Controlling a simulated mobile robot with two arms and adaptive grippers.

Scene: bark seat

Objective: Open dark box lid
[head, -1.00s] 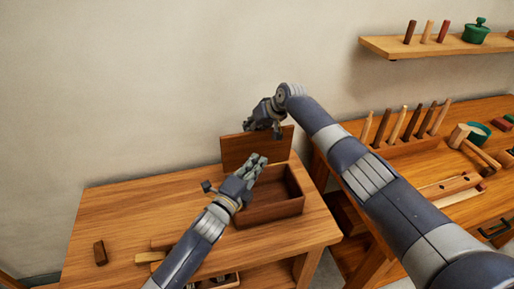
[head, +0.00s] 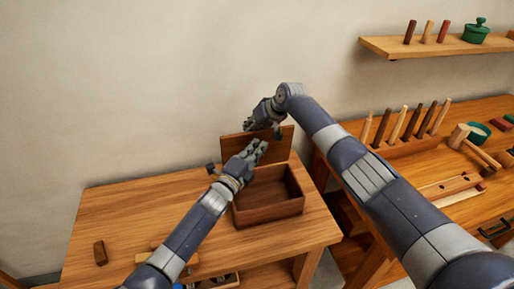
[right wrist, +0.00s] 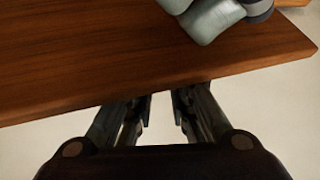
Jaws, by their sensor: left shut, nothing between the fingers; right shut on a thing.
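The dark wooden box (head: 270,213) stands on the left table, and its inside shows empty from here. Its lid (head: 236,148) stands upright along the box's back edge. My right gripper (head: 277,132) is at the lid's top edge. My left gripper (head: 258,147) is shut and empty, in front of the lid and above the box's left side. It also shows at the top of the right wrist view (right wrist: 215,18).
A small dark block (head: 100,253) lies at the table's left front, with bare wood (head: 125,210) around it. A workbench (head: 470,120) with upright pegs and a mallet (head: 460,135) stands right. A wall shelf (head: 440,45) hangs above it. My right arm crosses between.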

